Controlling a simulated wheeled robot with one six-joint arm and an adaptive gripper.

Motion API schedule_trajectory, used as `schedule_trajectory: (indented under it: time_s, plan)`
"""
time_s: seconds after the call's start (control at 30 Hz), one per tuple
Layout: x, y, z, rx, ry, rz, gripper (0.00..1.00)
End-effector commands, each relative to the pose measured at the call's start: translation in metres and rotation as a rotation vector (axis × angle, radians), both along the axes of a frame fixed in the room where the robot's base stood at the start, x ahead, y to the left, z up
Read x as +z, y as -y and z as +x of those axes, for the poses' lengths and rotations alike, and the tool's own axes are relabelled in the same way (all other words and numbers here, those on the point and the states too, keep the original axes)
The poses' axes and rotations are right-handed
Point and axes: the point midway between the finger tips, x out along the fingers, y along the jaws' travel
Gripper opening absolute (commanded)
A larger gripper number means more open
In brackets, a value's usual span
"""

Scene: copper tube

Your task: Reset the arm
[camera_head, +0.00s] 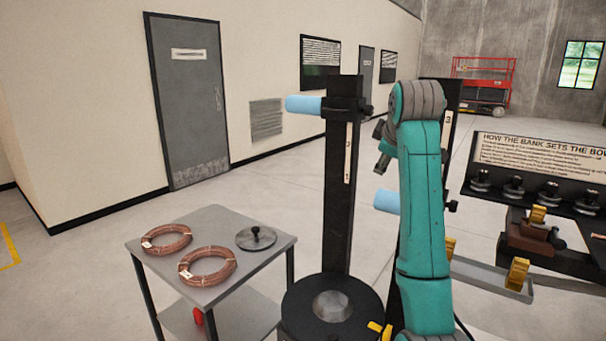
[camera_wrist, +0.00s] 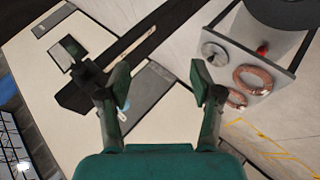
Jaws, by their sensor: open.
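My teal arm (camera_head: 424,220) stands upright in the right half of the head view, folded at its top. My gripper (camera_wrist: 160,82) shows in the wrist view with its two fingers spread apart. In the head view the gripper is mostly hidden behind the arm.
A grey cart (camera_head: 222,287) holds two copper coils (camera_head: 166,239) (camera_head: 207,266) and a round disc with a knob (camera_head: 256,237). A black post (camera_head: 341,190) with a light-blue cylinder (camera_head: 304,104) stands beside my arm. A sign bench (camera_head: 535,165) is at right. Open floor lies left.

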Motion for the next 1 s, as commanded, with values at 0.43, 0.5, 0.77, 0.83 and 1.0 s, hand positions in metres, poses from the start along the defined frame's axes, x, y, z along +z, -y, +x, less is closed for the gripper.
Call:
schedule_trajectory:
  time_s: [0.43,0.5,0.77,0.83,1.0]
  plan:
    - [-0.202,-0.001,-0.006,-0.082,0.063,0.118,0.65]
    - [-0.232,-0.002,-0.014,-0.096,0.076,0.139,0.65]
    - [-0.336,-0.003,-0.058,-0.143,0.117,0.220,0.65]
    - [-0.361,-0.004,-0.074,-0.155,0.131,0.243,0.65]
    - [-0.417,-0.005,-0.117,-0.184,0.158,0.298,0.65]
